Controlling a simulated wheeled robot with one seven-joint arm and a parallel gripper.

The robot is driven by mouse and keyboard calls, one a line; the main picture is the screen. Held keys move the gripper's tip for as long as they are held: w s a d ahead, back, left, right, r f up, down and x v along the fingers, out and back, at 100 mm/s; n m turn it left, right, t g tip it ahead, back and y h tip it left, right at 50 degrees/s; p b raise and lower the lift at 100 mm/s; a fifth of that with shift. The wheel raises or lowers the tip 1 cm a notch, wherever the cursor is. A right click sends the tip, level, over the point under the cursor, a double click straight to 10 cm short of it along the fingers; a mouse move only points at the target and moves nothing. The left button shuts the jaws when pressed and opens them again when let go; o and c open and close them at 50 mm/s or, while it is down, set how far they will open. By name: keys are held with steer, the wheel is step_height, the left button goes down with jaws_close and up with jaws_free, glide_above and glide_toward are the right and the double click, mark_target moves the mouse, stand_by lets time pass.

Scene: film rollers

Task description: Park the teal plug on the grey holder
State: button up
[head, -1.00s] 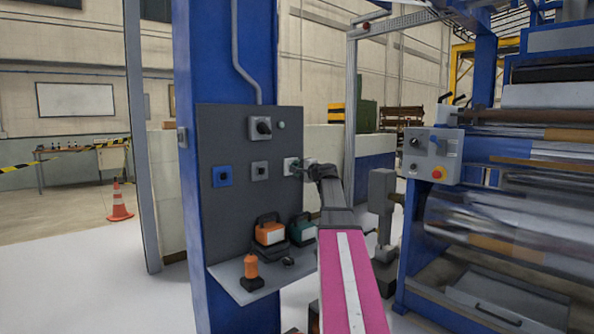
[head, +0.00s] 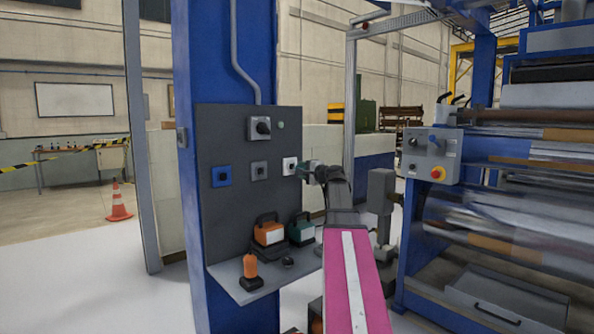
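The teal plug (head: 306,167) shows as a small dark teal piece at the tip of my gripper (head: 315,170), right of the panel's white socket (head: 290,166). My gripper appears shut on it, though the fingers are small and partly hidden by my arm. A gap shows between the plug and the white socket. The grey holder appears to be the grey square fitting with a dark centre (head: 259,170) on the dark panel, left of the white socket; nothing is in it.
A blue square fitting (head: 221,176) and a rotary switch (head: 260,128) are on the panel. The shelf (head: 232,284) below carries an orange case (head: 268,231), a teal case (head: 301,230) and an orange plug (head: 250,266). A machine control box (head: 433,153) stands to the right.

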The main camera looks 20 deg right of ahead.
steer(key=shift+s, duration=0.2)
steer(key=shift+s+d, duration=0.15)
steer(key=shift+s, duration=0.05)
steer(key=shift+f, duration=0.1)
stand_by(0.4)
steer(key=shift+s+d+f+n+g+h, duration=0.9)
steer(key=shift+s+f+n+g, duration=0.65)
steer(key=shift+f+g, duration=1.95)
steer(key=shift+s+d+f+n+g+h, duration=0.6)
steer(key=shift+s+f+n+g+h, duration=1.15)
steer(key=shift+f, duration=2.95)
steer(key=shift+s+d+f+n+g+h, duration=0.6)
steer(key=shift+s+f+n+g, duration=0.65)
steer(key=shift+f+g, duration=2.45)
steer(key=shift+d+f+t, duration=0.15)
steer(key=shift+f+t, duration=0.3)
steer(key=shift+f, duration=0.55)
